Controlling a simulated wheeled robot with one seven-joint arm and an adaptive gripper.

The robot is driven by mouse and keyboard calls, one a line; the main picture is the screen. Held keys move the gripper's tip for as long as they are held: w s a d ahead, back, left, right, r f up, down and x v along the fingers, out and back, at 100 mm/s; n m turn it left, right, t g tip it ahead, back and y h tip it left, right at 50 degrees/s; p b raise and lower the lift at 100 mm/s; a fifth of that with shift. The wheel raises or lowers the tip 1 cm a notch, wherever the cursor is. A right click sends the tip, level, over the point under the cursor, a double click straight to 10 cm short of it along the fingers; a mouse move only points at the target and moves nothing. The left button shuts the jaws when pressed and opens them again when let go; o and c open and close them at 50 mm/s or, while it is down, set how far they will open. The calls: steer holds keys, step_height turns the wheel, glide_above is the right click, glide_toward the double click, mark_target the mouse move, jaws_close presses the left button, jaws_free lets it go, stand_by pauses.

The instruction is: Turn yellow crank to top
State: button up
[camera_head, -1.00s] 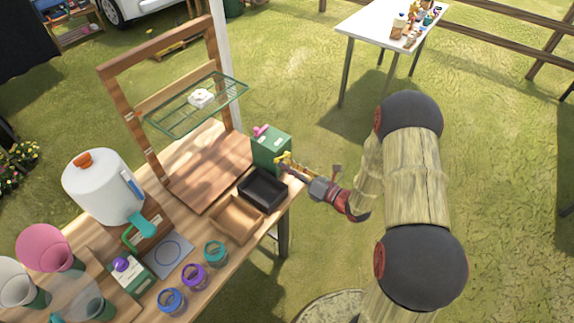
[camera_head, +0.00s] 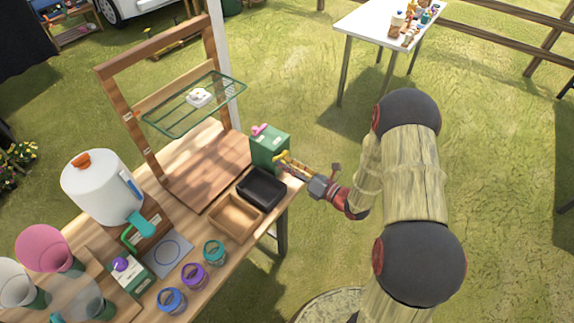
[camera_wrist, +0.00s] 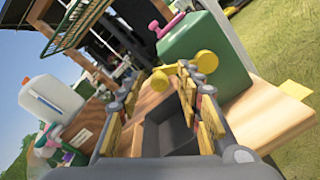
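The yellow crank (camera_head: 282,157) is on the side of a green box (camera_head: 267,146) at the table's back right corner. In the wrist view the crank (camera_wrist: 205,62) shows a round yellow hub on the green box (camera_wrist: 200,42) and an arm reaching left to a yellow knob (camera_wrist: 159,80). My gripper (camera_head: 290,166) is right at the crank. In the wrist view my gripper (camera_wrist: 162,84) is open, with its yellow-padded fingers apart and the knob showing between the tips. I cannot tell whether a finger touches the crank.
A black tray (camera_head: 263,203) and a wooden tray (camera_head: 238,232) lie just in front of the box. A wooden frame with a green wire rack (camera_head: 190,126) stands to the left. A pink lever (camera_wrist: 171,24) tops the green box. Grass lies open right of the table.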

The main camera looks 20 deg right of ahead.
steer(key=v, duration=1.2)
stand_by(0.5)
